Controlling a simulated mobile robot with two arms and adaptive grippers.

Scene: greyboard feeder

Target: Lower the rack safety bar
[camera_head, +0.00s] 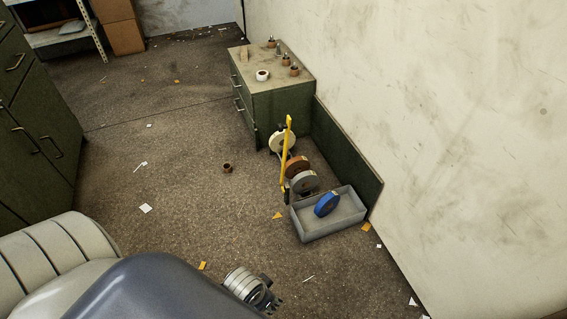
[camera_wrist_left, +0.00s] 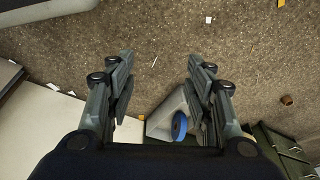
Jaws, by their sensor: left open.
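The yellow safety bar (camera_head: 286,150) stands raised, nearly upright with a slight tilt, at the front of the rack beside the rolls. Its lower end is dark and sits near the grey tray. The rack holds a white roll (camera_head: 281,141), a brown roll (camera_head: 298,165) and a grey roll (camera_head: 304,181). My left gripper (camera_head: 268,301) is low in the head view, in front of the tray and apart from the bar. In the left wrist view its fingers (camera_wrist_left: 160,85) are spread with nothing between them. The bar cannot be made out there. My right gripper is not seen.
A grey tray (camera_head: 316,229) with a blue roll (camera_head: 326,204) stands at the rack's near end, close to the wall. A green drawer cabinet (camera_head: 285,104) stands behind. Paper scraps and a small brown ring (camera_head: 227,168) lie on the floor. The floor left of the rack is mostly clear.

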